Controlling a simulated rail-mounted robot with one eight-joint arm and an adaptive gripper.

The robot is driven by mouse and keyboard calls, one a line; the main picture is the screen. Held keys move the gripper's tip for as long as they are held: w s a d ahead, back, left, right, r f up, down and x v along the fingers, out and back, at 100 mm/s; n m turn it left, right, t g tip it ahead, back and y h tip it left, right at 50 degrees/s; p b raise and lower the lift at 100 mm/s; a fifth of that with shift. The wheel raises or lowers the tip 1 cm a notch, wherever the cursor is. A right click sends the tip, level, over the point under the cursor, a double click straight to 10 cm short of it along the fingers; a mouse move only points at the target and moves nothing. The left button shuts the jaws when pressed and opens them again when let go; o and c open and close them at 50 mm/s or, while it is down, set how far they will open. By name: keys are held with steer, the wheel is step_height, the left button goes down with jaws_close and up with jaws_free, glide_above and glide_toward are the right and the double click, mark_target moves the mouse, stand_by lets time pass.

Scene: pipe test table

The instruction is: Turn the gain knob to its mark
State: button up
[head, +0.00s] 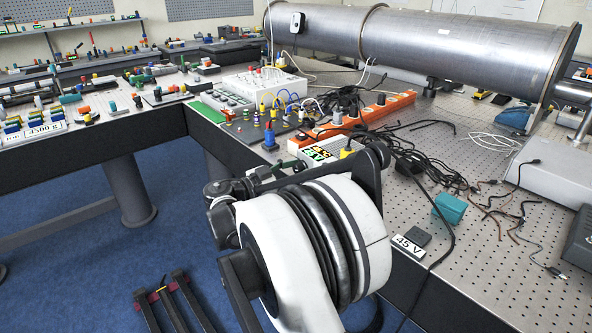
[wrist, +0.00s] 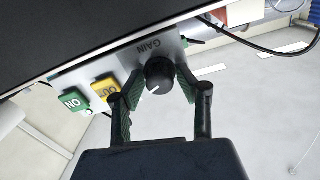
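The gain knob (wrist: 159,75) is round and black with a short white pointer line. It sits on a grey panel (wrist: 130,62) beside the word GAIN, and its pointer faces toward the bottom of the wrist view, slightly left. My gripper (wrist: 158,80) has its two green-padded fingers on either side of the knob. No target mark can be made out on the panel. In the head view my arm hides the knob and most of the gripper.
A green ON button (wrist: 73,102) and a yellow OUT button (wrist: 104,88) are left of the knob. In the head view, an orange power strip (head: 365,115), black cables (head: 440,168) and a teal box (head: 450,208) lie on the perforated table (head: 500,265). A large metal pipe (head: 440,48) lies behind.

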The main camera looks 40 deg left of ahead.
jaws_close()
